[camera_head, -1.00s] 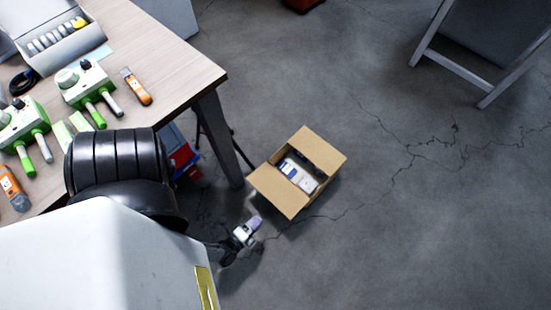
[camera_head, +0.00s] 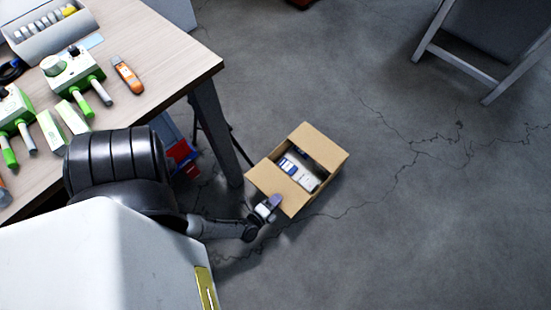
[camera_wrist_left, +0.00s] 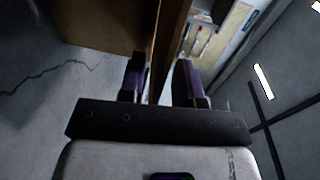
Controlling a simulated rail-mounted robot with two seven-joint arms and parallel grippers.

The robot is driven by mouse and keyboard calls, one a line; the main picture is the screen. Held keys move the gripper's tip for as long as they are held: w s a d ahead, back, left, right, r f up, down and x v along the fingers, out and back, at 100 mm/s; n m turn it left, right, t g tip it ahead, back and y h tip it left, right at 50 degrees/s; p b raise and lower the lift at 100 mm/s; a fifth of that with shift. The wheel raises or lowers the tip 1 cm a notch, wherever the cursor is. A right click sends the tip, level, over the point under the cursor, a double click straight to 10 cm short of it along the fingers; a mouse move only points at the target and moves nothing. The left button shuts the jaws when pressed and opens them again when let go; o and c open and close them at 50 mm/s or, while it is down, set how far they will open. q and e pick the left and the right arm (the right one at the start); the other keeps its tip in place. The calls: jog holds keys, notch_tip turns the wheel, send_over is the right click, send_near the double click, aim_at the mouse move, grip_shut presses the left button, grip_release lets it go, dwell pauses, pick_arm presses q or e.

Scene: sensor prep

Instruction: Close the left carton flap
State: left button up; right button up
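An open cardboard carton (camera_head: 322,147) stands on the floor near the table leg, with white and blue packages (camera_head: 298,168) inside. Its left flap (camera_head: 279,188) is open on the near left side. My left gripper (camera_head: 267,207) is at the lower edge of that flap. In the left wrist view, the two purple fingers of my left gripper (camera_wrist_left: 160,82) are apart. A brown cardboard panel (camera_wrist_left: 172,40), seen nearly edge-on, reaches down between them; whether it touches a finger is unclear. My right gripper is not in view.
A wooden table (camera_head: 165,50) with green devices (camera_head: 72,72) and an orange tool (camera_head: 127,75) is at the left. Its dark leg (camera_head: 215,130) stands close to the carton. A red and blue bin (camera_head: 181,152) is under the table. The floor right of the carton is clear.

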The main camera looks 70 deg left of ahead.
pick_arm(q)
grip_shut()
jog(key=shift+r, duration=0.1)
dwell(0.5)
